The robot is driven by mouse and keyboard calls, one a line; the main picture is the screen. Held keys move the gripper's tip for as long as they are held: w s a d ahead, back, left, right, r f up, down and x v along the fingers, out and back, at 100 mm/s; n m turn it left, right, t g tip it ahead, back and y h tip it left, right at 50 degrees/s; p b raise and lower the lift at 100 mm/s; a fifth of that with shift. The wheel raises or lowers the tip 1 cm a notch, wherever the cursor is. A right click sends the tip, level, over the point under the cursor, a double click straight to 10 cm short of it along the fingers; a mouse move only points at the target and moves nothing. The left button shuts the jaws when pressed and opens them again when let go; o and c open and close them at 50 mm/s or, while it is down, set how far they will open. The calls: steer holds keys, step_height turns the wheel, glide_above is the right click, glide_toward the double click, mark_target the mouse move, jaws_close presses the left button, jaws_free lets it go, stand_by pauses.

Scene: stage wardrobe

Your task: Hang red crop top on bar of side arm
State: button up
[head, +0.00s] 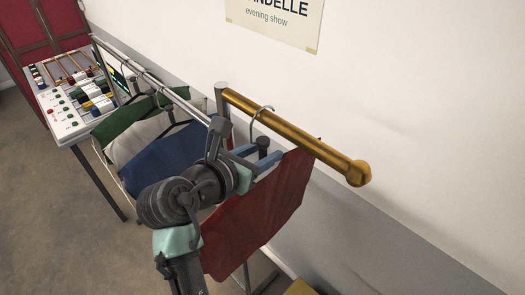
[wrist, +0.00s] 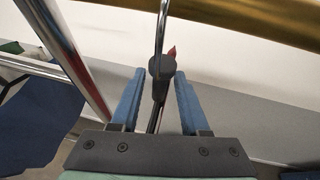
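The red crop top (head: 262,212) hangs from a dark hanger whose metal hook (head: 257,117) curves over the golden bar of the side arm (head: 292,133). In the wrist view the hook's wire rises from the dark hanger hub (wrist: 161,68) toward the golden bar (wrist: 245,18). My gripper (head: 258,156) is just below the bar at the hanger's neck. In the wrist view its blue fingers (wrist: 160,80) stand apart, one on each side of the hub, with gaps visible. Only a red tip of the top shows there. My arm hides part of the top.
A chrome rail (head: 150,77) runs back to the left with green, white and blue garments (head: 165,150) hanging on it. The golden bar ends in a knob (head: 358,174). A white wall stands close behind. A table with a control panel (head: 68,125) is at the far left.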

steer(key=shift+o, duration=0.3)
steer(key=shift+s+a, duration=0.15)
steer(key=shift+s, duration=0.05)
steer(key=b+v, duration=0.3)
steer(key=v, duration=0.9)
steer(key=shift+s+a+r, duration=0.15)
steer(key=shift+s, duration=0.05)
steer(key=w+d+r+m+t+y+b, duration=0.1)
steer(key=w+r+m+t+y+b, duration=0.1)
steer(key=r+m+t, duration=0.4)
steer(key=w+d+r+m+t+y+b, duration=0.1)
steer(key=w+r+m+t+y+b, duration=0.15)
steer(key=r+m, duration=0.55)
steer(key=s+d+r+m+t+y+b, duration=0.1)
steer(key=s+d+r+m+t, duration=0.1)
steer(key=s+r+m+t, duration=0.2)
steer(key=s+d+r+m+t+y+b, duration=0.1)
steer(key=s+d+r+m+t+y, duration=0.1)
steer(key=s+r+m, duration=0.4)
step_height(320, 180, up, 3)
steer(key=m+t, duration=0.1)
steer(key=m, duration=0.4)
steer(key=shift+s+d+t, duration=0.3)
steer(key=shift+d+t, duration=0.05)
steer(key=shift+d, duration=0.05)
